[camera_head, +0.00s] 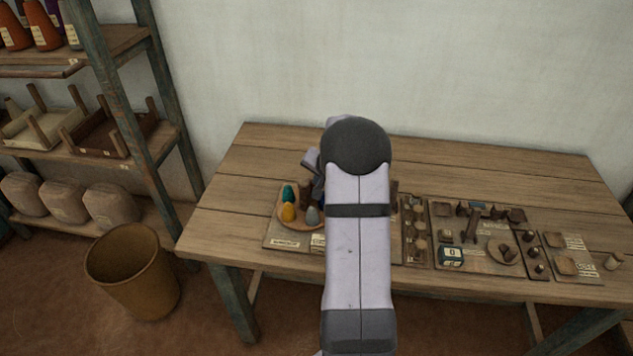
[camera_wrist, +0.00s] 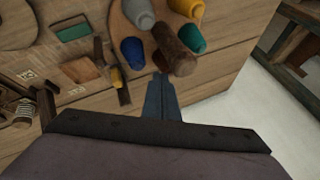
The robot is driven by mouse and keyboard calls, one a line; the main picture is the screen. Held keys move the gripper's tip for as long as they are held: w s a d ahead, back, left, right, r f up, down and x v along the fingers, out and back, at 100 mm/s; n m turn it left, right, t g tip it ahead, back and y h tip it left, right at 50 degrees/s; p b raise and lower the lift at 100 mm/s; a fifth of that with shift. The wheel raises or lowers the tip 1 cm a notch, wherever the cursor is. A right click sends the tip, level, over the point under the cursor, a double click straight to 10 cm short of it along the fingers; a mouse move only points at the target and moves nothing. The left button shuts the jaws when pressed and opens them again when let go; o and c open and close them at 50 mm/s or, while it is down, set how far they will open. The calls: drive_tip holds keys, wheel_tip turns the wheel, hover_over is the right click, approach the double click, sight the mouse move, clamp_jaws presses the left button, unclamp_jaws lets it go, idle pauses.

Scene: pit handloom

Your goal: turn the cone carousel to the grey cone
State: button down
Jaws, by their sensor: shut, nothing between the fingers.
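The cone carousel is a round wooden disc (camera_head: 298,224) at the left of the table, partly hidden by my arm. Its grey cone (camera_head: 313,215) is at the front right, beside a yellow cone (camera_head: 288,212); a teal cone (camera_head: 289,192) is behind. In the wrist view the disc (camera_wrist: 116,28) bears the grey cone (camera_wrist: 138,13), yellow cone (camera_wrist: 187,7), teal cone (camera_wrist: 190,38) and a blue cone (camera_wrist: 133,52). A brown post (camera_wrist: 175,50) stands among them. My gripper (camera_wrist: 160,82) is shut and empty, its tips near the post and blue cone; contact cannot be told.
Boards with small wooden parts and a dial box (camera_head: 451,256) lie right of my arm. A shelf (camera_head: 110,90) and a basket (camera_head: 135,270) stand left of the table (camera_head: 225,215). The table's back strip is clear.

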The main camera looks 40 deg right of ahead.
sight(313, 186)
drive_tip(key=shift+p+x, duration=0.4)
drive_tip(key=shift+x, duration=1.65)
drive_tip(key=shift+w+f+n+y+b, duration=0.15)
drive_tip(key=shift+n+y+b, duration=0.25)
drive_tip(key=shift+b, duration=0.95)
